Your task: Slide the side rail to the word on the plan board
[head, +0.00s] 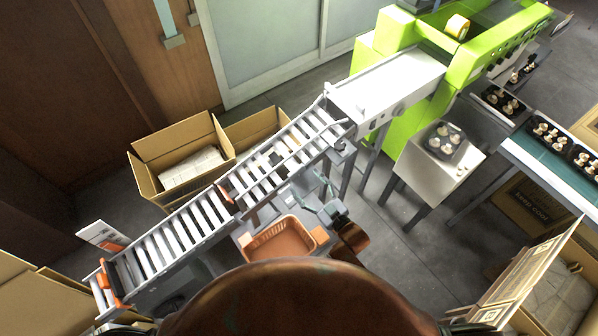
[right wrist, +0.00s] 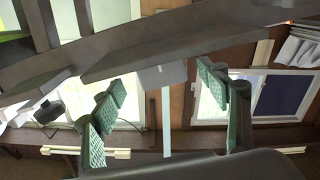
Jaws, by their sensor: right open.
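A roller conveyor (head: 165,240) runs from the lower left to the upper right in the head view. Grey side rails (head: 195,243) line its edges; I cannot tell which one slides. A small white board (head: 101,235) with an orange part stands at its lower left end; it may be the plan board, and its wording is too small to read. My right gripper (head: 328,203) is open and empty beside the conveyor's near edge. In the right wrist view its green-padded fingers (right wrist: 165,105) are spread, below a dark bar (right wrist: 180,48). My left gripper is out of view.
An orange-brown basket (head: 281,240) sits near the conveyor, left of my right gripper. A green machine (head: 460,62) stands at the upper end. Open cartons (head: 150,150) lie behind the conveyor. A steel stand (head: 410,172) holds a mushroom tray, with a tray table to the right.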

